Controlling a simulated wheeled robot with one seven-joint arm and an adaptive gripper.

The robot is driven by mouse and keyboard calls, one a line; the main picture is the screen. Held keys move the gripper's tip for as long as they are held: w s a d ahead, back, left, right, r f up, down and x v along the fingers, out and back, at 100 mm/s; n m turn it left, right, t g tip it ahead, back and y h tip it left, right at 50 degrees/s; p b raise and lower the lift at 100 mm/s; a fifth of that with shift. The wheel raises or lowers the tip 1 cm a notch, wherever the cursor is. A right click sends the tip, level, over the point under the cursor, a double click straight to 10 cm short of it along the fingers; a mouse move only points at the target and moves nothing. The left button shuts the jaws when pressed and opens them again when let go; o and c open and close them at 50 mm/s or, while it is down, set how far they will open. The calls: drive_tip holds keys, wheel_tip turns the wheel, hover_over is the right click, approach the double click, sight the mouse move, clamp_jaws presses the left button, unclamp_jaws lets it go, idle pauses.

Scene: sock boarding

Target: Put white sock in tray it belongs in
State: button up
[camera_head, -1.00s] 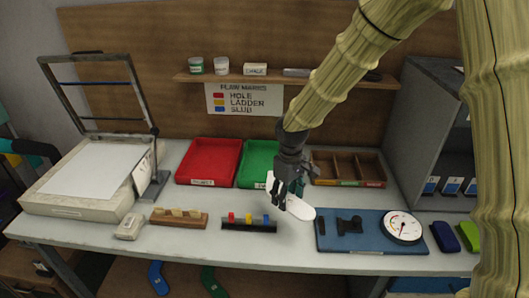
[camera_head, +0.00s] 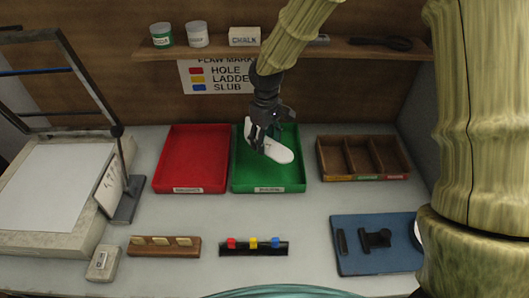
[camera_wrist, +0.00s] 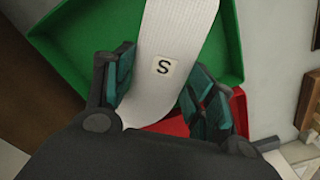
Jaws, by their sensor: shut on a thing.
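The white sock (camera_head: 280,153) is held over the green tray (camera_head: 238,178). My gripper (camera_head: 260,143) is shut on it from above. In the wrist view the sock (camera_wrist: 180,30) is a ribbed white strip with a square "S" patch, passing between the two teal-padded fingers (camera_wrist: 160,85). The red tray (camera_head: 160,178) stands just left of the green one. A wooden tray with three compartments (camera_head: 362,178) is to the right. I cannot tell whether the sock touches the green tray's floor. The front tray labels are too small to read surely.
A sign (camera_head: 213,75) lists hole red, ladder yellow, slub blue. A rack with coloured pieces (camera_head: 254,250), a wooden block rack (camera_head: 165,247) and a blue mat (camera_head: 370,258) lie in front. A light panel (camera_head: 50,185) is left. A shelf (camera_head: 290,51) runs behind.

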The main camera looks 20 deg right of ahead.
sight(266, 142)
wheel_tip(266, 142, down, 4)
drive_tip(key=shift+d+f, duration=0.1)
drive_tip(key=shift+f+p, duration=0.25)
drive_tip(key=shift+p, duration=0.05)
drive_tip(key=shift+f+p, duration=0.3)
drive_tip(key=shift+f, duration=1.55)
drive_tip(key=o, duration=0.8)
drive_tip(key=shift+f, duration=0.1)
drive_tip(key=shift+r+b, duration=1)
drive_tip(key=shift+r, duration=5.15)
